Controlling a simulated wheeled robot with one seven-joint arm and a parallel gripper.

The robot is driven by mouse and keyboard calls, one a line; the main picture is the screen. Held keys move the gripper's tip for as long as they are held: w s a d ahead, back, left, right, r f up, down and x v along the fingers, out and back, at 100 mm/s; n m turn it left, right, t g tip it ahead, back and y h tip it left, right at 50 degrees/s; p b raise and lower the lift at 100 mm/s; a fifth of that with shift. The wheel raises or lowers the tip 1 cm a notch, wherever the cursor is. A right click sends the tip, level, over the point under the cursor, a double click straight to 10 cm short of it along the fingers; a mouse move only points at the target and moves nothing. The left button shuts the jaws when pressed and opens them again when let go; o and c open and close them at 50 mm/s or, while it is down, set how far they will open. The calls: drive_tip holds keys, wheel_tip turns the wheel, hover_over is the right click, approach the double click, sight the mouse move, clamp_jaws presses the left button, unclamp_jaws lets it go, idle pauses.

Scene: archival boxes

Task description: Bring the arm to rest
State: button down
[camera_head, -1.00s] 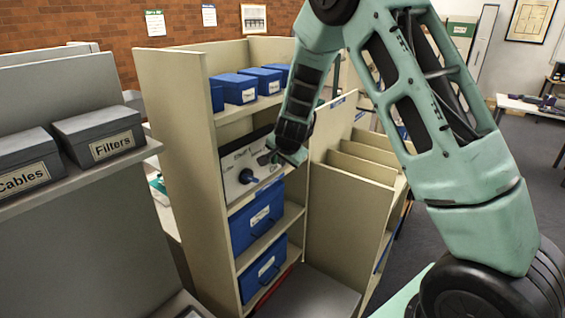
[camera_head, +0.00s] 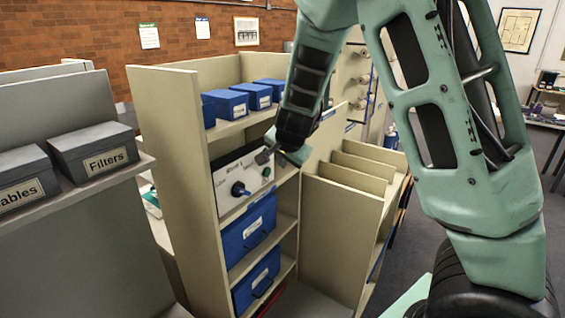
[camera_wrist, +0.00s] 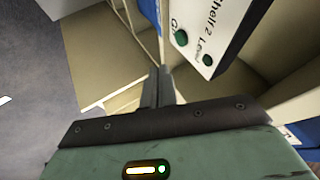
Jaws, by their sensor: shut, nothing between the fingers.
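My gripper (camera_head: 264,157) is at the end of my green and black arm, in front of the upper right part of a white control panel (camera_head: 228,182). There the panel (camera_wrist: 215,28) shows at the upper right, with two green buttons. My forearm hides part of the shelf unit behind it.
The beige shelf unit (camera_head: 172,150) holds blue boxes (camera_head: 249,232) below and above the panel. A beige divider rack (camera_head: 335,218) stands just right of the gripper. Grey boxes (camera_head: 93,150) sit on a shelf at left. Open floor (camera_head: 535,215) lies at right.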

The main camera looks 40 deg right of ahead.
idle(0.5)
drive_tip(key=s+a+f+n+g+y+b, duration=0.1)
drive_tip(key=s+a+f+n+y+b, duration=0.25)
drive_tip(key=s+a, duration=0.45)
drive_tip(key=s+a+f+n+g+y+b, duration=0.25)
drive_tip(key=a+n, duration=0.25)
drive_tip(key=a, duration=0.7)
drive_tip(key=s+a+f+n+g+h+b, duration=0.1)
drive_tip(key=s+a+n+b, duration=0.1)
drive_tip(key=s+n, duration=0.2)
drive_tip(key=s+a+f+n+g+b, duration=0.1)
drive_tip(key=s+n, duration=0.3)
drive_tip(key=s, duration=0.7)
drive_tip(key=s+a+f+n+g+h+b, duration=0.1)
drive_tip(key=s+a+f+n+b, duration=0.2)
drive_tip(key=s, duration=0.5)
drive_tip(key=shift+s+a+n+h, duration=0.15)
drive_tip(key=shift+a+n+h, duration=0.15)
drive_tip(key=shift+n, duration=0.55)
drive_tip(key=shift+f, duration=0.1)
